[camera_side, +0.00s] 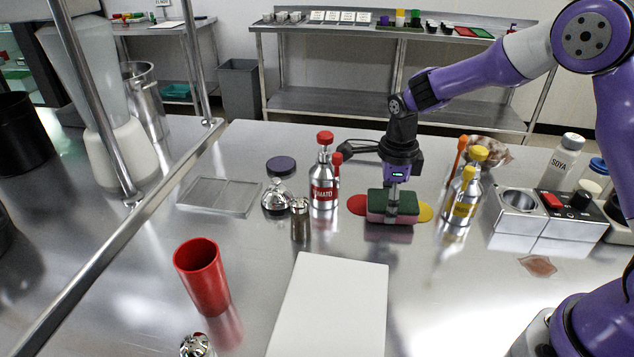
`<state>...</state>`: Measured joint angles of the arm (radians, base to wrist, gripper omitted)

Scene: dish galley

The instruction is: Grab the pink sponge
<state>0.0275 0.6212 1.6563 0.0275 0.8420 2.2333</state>
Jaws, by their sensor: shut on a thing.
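The sponge (376,215) has a pink lower body and a dark green top. It sits near the middle of the steel counter, between a tomato bottle and a yellow-capped bottle. My gripper (393,203) points straight down over it, shut on the sponge, with a finger against its near side. The far finger is hidden behind the sponge. I cannot tell whether the sponge is touching the counter.
A red disc (356,204) and a yellow disc (425,211) show at the sponge's sides. The tomato bottle (323,180) stands left, the yellow-capped bottle (461,200) right. Bare counter separates board and sponge.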

